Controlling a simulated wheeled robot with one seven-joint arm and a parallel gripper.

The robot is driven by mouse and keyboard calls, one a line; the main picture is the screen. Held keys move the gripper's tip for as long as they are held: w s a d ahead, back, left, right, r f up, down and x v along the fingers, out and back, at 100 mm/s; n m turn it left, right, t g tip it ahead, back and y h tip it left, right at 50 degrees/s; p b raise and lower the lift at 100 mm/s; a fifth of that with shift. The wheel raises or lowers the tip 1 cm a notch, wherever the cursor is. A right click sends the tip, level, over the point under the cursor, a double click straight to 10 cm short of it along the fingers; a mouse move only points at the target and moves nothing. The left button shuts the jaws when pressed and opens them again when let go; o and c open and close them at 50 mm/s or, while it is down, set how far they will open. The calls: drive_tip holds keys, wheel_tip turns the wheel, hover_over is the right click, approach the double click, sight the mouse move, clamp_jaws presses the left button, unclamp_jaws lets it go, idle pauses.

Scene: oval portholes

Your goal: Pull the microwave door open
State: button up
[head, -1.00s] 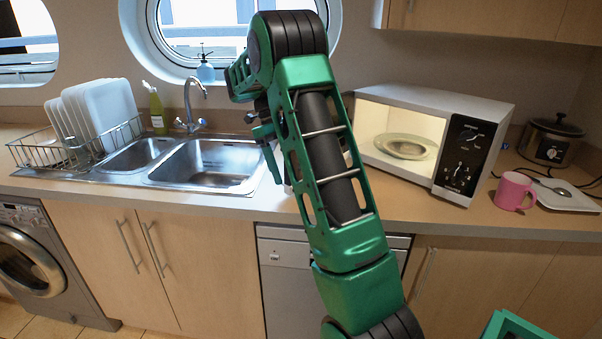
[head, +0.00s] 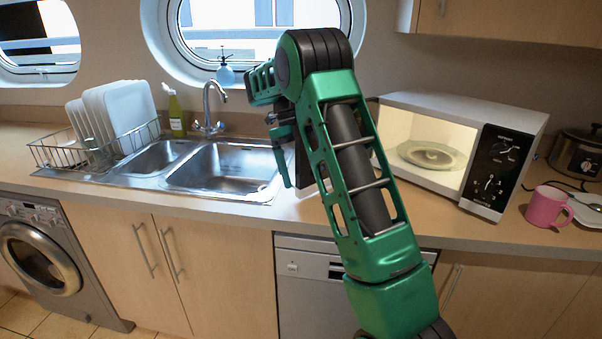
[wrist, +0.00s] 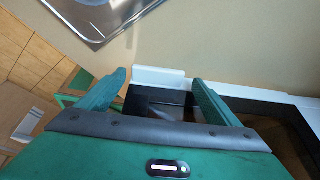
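The microwave (head: 460,107) stands on the counter at the right, white with a black control panel. Its inside is lit and uncovered, with a glass plate (head: 432,154) in it. The door is swung out toward the front and mostly hidden behind my arm in the head view. In the wrist view, the door (wrist: 240,94) shows as a white edge with a dark panel below it. My gripper (wrist: 158,79) is open, its two green fingers apart on either side of the door's white end. I cannot tell whether either finger touches it. In the head view my gripper (head: 282,158) is partly hidden.
A sink (head: 222,168) with a tap lies left of my gripper, and a dish rack (head: 95,150) stands beyond it. A pink mug (head: 547,206) and a dark cooker (head: 578,155) are right of the microwave. Counter between sink and microwave looks clear.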

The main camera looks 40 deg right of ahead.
drive_tip(key=shift+w+a+r, duration=0.1)
drive_tip(key=shift+a, duration=0.05)
drive_tip(key=v, duration=1)
drive_tip(key=shift+r, duration=0.25)
idle(0.6)
